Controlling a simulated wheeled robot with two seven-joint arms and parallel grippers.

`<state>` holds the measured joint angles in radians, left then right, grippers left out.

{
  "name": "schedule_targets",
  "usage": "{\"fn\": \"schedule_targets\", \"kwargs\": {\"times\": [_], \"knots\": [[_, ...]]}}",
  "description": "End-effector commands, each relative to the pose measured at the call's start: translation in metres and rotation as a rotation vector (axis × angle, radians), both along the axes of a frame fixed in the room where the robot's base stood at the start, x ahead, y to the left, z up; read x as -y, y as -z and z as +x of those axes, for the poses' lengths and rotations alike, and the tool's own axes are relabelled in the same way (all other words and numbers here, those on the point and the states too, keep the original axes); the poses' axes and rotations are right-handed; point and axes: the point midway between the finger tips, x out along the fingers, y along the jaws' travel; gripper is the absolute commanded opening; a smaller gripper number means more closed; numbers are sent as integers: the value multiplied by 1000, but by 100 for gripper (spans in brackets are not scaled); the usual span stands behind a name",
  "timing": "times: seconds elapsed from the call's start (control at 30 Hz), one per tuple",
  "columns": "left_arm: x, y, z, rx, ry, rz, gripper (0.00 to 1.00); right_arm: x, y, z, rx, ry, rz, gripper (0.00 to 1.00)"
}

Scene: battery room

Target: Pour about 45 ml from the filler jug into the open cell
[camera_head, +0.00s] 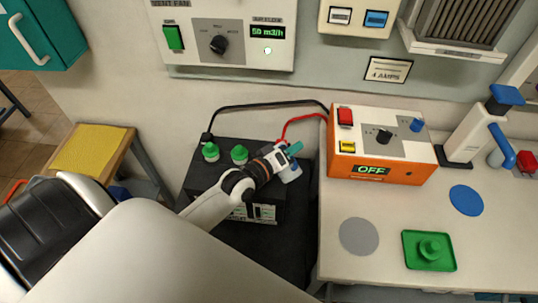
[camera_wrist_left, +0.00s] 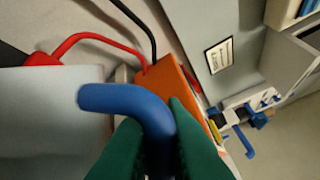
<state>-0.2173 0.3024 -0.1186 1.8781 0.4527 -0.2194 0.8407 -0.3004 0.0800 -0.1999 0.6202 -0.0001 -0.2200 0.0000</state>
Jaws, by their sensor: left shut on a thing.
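My left gripper (camera_head: 292,154) reaches over the right end of the black battery (camera_head: 207,180). In the left wrist view its green fingers (camera_wrist_left: 158,145) are shut on the blue handle of the filler jug (camera_wrist_left: 50,125). The jug's pale body shows beside the fingers there, and as a small pale piece past the gripper in the head view (camera_head: 291,174). I cannot tell its tilt or any liquid. Two green caps (camera_head: 211,152) (camera_head: 240,154) sit on the battery's left and middle. The open cell is hidden by my gripper and the jug. My right gripper is out of view.
An orange and white charger (camera_head: 383,172) reading OFF stands right of the battery. Red and black leads (camera_head: 300,119) run to the battery. A green tray (camera_head: 412,263) holds a green cap. Grey (camera_head: 358,236) and blue (camera_head: 466,200) discs lie on the bench, whose front is mostly clear.

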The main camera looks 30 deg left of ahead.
Motion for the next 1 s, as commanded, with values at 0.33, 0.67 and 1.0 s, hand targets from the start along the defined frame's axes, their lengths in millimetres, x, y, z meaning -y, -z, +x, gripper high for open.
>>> {"fn": "schedule_targets", "kwargs": {"times": [0.33, 0.67, 1.0], "knots": [[-3, -4, 1, -9, 0, -31, 0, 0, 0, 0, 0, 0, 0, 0], [-5, -3, 2, -22, 0, -69, 0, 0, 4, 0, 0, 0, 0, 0], [-8, -2, 3, -35, 0, -106, 0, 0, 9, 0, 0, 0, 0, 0]]}}
